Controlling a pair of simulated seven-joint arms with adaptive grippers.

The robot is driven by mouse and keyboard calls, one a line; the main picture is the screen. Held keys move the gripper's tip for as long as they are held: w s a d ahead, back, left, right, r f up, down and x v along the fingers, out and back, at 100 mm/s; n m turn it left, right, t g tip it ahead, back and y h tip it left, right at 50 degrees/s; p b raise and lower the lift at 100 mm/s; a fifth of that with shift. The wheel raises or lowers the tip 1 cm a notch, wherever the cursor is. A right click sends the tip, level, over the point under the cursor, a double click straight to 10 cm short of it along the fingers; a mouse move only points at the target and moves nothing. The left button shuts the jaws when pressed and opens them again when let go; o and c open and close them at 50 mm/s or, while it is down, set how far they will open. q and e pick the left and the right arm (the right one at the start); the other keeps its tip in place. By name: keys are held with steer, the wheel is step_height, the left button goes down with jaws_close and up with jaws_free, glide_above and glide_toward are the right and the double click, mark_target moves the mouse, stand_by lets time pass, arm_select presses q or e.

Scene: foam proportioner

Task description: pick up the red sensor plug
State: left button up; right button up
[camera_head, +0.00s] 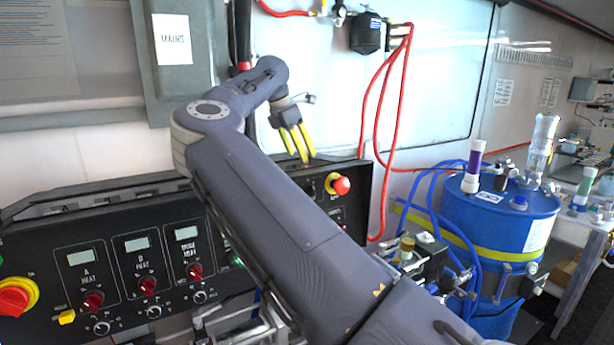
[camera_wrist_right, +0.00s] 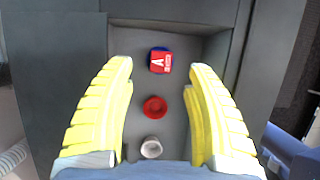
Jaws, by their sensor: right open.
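My right gripper (camera_head: 299,158) is open, its yellow fingers pointing down in front of the wall behind the control panel. In the right wrist view its fingers (camera_wrist_right: 161,68) stand apart, with nothing held. Between them, in a grey recess, a red round plug-like piece (camera_wrist_right: 155,107) shows in the middle. A red and blue piece marked A (camera_wrist_right: 160,61) sits above it and a pale round piece (camera_wrist_right: 151,148) below. I cannot tell for sure which is the sensor plug. The recess is hidden in the head view. My left gripper is not in view.
The black control panel (camera_head: 120,245) has red knobs and a red-yellow stop button (camera_head: 340,184) below the gripper. A grey box labelled MAINS (camera_head: 172,75) is on the wall. Red hoses (camera_head: 367,120) hang at right, near a blue drum (camera_head: 497,220). My right arm hides part of the panel.

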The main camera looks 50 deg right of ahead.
steer(key=shift+x, duration=2.7)
steer(key=shift+o, duration=0.3)
steer(key=shift+s, duration=0.1)
jaws_close()
